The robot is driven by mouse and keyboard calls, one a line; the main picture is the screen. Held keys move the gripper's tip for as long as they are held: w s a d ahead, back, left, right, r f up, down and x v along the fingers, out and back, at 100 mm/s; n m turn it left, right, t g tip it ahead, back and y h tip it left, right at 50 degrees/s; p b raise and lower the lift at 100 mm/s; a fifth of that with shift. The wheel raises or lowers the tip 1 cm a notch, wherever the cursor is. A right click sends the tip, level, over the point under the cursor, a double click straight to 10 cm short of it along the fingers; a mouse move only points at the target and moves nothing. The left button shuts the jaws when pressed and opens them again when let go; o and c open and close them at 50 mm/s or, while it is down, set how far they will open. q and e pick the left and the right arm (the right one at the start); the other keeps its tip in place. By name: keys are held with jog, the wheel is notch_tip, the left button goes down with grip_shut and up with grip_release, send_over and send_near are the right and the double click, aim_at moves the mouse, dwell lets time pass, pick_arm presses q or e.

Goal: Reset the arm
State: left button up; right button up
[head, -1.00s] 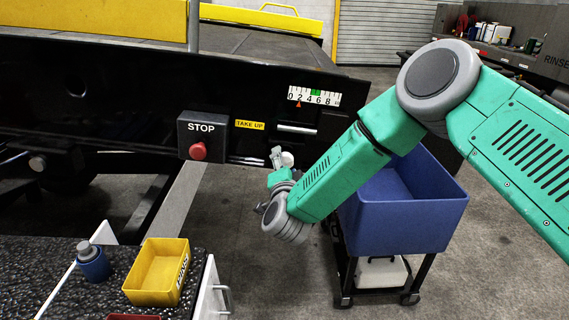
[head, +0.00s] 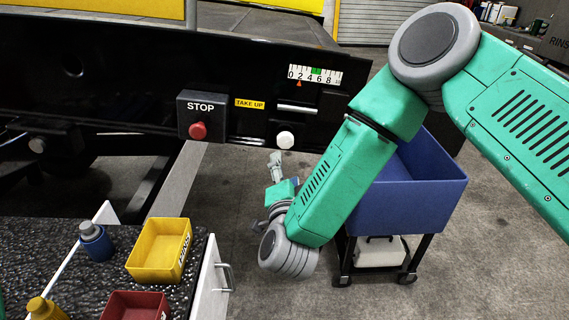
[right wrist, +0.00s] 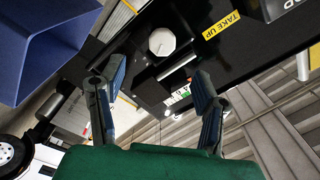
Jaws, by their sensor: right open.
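My right arm comes in from the right in the head view and bends down in front of the black loader side. Its gripper (head: 274,160) is small there, just below a white round knob (head: 285,140), partly hidden by its wrist. In the right wrist view the two fingers (right wrist: 158,85) are spread apart with nothing between them. The knob (right wrist: 161,41) is beyond the fingertips, apart from them. My left gripper does not show.
A red STOP button (head: 198,130) and a gauge (head: 314,76) are on the loader side. A blue bin cart (head: 425,205) stands behind my right arm. A yellow bin (head: 137,266), red bin (head: 117,301) and blue bottle (head: 97,243) are on the counter at lower left.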

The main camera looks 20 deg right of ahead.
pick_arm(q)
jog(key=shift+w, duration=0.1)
pick_arm(e)
jog(key=s+d+f+n+g+y+b, duration=0.1)
jog(key=s+f+n+g+y, duration=0.3)
jog(key=s+f, duration=0.5)
jog(key=s+d+f+n+g+y+b, duration=0.15)
jog(key=s+f+n+g, duration=0.35)
jog(key=f, duration=0.8)
pick_arm(q)
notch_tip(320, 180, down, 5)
jog(key=shift+b, duration=1.25)
pick_arm(e)
jog(key=s+d+f+n+g, duration=0.2)
jog(key=s+d+f, duration=0.1)
jog(key=s, duration=0.4)
jog(key=s+d+f+n+g, duration=0.2)
jog(key=s+d+g, duration=0.1)
jog(key=s, duration=0.4)
jog(key=s+d+f+n+g, duration=0.2)
jog(key=s+d+f, duration=0.1)
jog(key=s, duration=0.4)
jog(key=shift+s+d+f+n+g, duration=0.25)
jog(key=shift+s+f+n+g, duration=0.05)
jog(key=shift+s+f+n, duration=0.1)
jog(key=shift+w+h, duration=0.2)
jog(key=shift+h, duration=0.05)
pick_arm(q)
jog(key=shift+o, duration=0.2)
